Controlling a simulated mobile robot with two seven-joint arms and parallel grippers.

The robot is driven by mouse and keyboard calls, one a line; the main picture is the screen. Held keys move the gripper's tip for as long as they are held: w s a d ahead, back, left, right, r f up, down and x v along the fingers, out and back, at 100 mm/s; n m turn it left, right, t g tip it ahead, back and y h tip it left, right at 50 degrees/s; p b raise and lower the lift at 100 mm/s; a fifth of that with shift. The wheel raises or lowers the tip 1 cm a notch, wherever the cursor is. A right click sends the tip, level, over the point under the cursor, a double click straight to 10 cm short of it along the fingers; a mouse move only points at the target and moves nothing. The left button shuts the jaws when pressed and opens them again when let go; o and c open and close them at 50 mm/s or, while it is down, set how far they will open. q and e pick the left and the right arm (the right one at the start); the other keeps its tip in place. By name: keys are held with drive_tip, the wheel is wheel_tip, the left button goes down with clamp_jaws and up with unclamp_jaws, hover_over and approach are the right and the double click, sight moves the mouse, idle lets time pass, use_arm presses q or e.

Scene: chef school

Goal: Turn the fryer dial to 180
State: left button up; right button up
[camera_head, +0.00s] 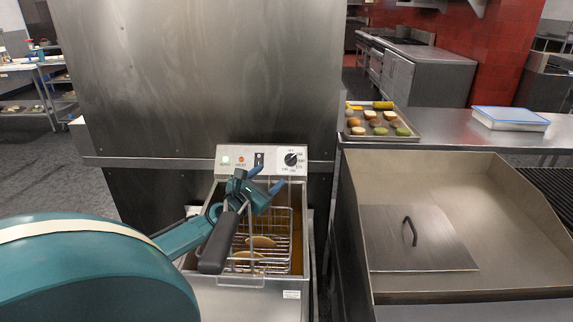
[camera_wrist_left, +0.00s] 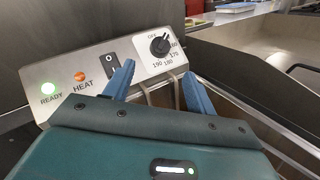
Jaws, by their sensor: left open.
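The fryer's control panel (camera_head: 228,152) stands at the back of the fryer. Its black round dial (camera_head: 291,158) is at the panel's right end; it also shows in the left wrist view (camera_wrist_left: 160,46), with OFF above it and numbers including 170, 180 and 190 around its lower right. The dial's pointer is toward the upper right. My left gripper (camera_head: 266,179) is open and empty, in front of and below the panel, over the fryer basket. In the left wrist view its blue fingers (camera_wrist_left: 156,87) are apart, short of the dial and not touching it. My right gripper is not seen.
The fryer basket (camera_head: 282,222) holds food pieces, and its black handle (camera_head: 219,243) rises close to my left gripper.

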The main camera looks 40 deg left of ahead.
sight(286, 163)
use_arm(q)
drive_tip(key=w, duration=0.2)
drive_tip(key=w+a+b, duration=0.1)
drive_tip(key=w, duration=0.2)
drive_tip(key=w+b, duration=0.1)
drive_tip(key=w, duration=0.1)
drive_tip(key=shift+w+a+f, duration=0.1)
drive_tip(key=shift+w+a, duration=0.15)
drive_tip(key=shift+w, duration=0.05)
drive_tip(key=shift+w+a, duration=0.1)
drive_tip(key=shift+w, duration=0.85)
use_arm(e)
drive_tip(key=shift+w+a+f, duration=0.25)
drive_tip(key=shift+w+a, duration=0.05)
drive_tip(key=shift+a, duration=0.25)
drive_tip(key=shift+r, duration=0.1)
use_arm(q)
drive_tip(key=c, duration=1)
drive_tip(key=shift+b, duration=0.3)
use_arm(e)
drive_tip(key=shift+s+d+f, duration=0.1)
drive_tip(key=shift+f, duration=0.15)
use_arm(q)
drive_tip(key=shift+a, duration=0.1)
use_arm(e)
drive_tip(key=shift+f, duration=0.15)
